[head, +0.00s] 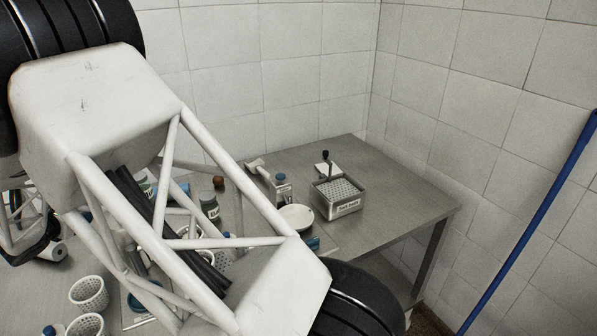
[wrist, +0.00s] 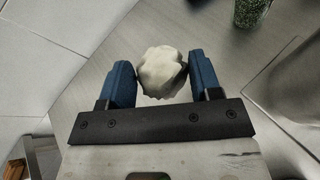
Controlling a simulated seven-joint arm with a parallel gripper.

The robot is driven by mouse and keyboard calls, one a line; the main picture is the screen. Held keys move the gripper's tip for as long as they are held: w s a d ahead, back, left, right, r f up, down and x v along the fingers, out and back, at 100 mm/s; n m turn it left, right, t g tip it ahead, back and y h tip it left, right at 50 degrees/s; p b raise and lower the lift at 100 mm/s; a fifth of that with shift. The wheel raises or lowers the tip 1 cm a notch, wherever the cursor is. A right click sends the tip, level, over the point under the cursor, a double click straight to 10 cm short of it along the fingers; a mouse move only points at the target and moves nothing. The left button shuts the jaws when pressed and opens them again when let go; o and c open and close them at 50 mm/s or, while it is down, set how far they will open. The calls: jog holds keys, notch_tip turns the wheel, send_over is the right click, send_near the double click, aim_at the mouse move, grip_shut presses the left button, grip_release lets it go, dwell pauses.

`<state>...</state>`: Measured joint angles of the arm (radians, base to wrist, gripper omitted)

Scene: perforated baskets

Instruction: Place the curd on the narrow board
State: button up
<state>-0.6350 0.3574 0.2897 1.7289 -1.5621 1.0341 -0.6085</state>
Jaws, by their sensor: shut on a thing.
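The curd (wrist: 162,72) is a whitish, lumpy piece between the two blue fingers of my gripper (wrist: 164,76) in the wrist view. My gripper is shut on it, and steel tabletop shows beyond and below. In the head view I cannot make out the curd or the fingers; my arm covers much of the table. I cannot identify the narrow board with certainty in either view.
White perforated baskets (head: 88,293) stand at the lower left. A metal box with a perforated top (head: 338,192), a white dish (head: 296,217) and a green jar (head: 209,205) stand behind my arm. The right table end is clear. A herb jar (wrist: 252,10) shows in the wrist view.

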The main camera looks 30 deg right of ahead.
notch_tip(320, 180, up, 13)
jog(key=w+d+m+g+h, duration=0.2)
jog(key=w+d, duration=0.2)
jog(key=d, duration=1)
jog(key=w+d+m+g+h, duration=0.1)
jog(key=w+d+m, duration=0.15)
jog(key=d, duration=1.05)
jog(key=w+d+m+g+h, duration=0.15)
jog(key=w+d, duration=0.35)
jog(key=d, duration=0.9)
jog(key=s+d+m+g+h, duration=0.1)
jog(key=s+d+m+g, duration=0.15)
jog(key=d, duration=1.25)
jog(key=s+d+m+g, duration=0.15)
jog(key=s+d, duration=0.25)
jog(key=d, duration=1)
jog(key=s+d+m+g+h, duration=0.1)
jog(key=s+d+g, duration=0.25)
jog(key=d, duration=1.15)
notch_tip(320, 180, down, 12)
jog(key=shift+s+r+t, duration=0.15)
jog(key=shift+s+t, duration=0.05)
jog(key=shift+t, duration=0.2)
jog(key=shift+d, duration=0.1)
jog(key=shift+f, duration=3.1)
